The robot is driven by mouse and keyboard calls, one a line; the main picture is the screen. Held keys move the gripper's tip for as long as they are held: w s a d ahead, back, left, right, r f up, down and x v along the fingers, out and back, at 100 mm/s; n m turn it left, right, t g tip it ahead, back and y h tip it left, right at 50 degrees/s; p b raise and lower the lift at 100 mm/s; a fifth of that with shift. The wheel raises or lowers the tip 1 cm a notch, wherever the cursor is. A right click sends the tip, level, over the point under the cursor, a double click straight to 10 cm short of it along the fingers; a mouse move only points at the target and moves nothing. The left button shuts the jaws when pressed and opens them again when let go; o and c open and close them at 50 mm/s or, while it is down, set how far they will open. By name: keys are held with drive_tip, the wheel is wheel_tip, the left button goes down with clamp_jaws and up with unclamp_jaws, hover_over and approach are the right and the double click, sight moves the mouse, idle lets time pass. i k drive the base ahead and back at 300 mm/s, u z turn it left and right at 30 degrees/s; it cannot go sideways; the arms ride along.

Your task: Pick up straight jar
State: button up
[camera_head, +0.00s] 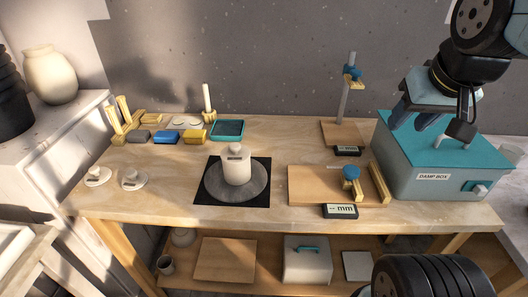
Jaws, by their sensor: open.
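My gripper (432,126) is at the upper right, over the teal lid of the damp box. It is open and empty, well apart from the jar. Whether its fingers touch the lid cannot be told.
The damp box (426,183) fills the bench's right end. A wooden gauge board (318,184) with a blue clamp lies right of the jar, and an upright post (343,100) stands behind. Sponges (166,137) and a teal tray (229,130) lie at the back left.

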sight(239, 174)
drive_tip(key=z, duration=0.65)
drive_tip(key=k, duration=1.65)
drive_tip(key=u, duration=1.8)
drive_tip(key=i, duration=1)
drive_tip(key=z, duration=0.1)
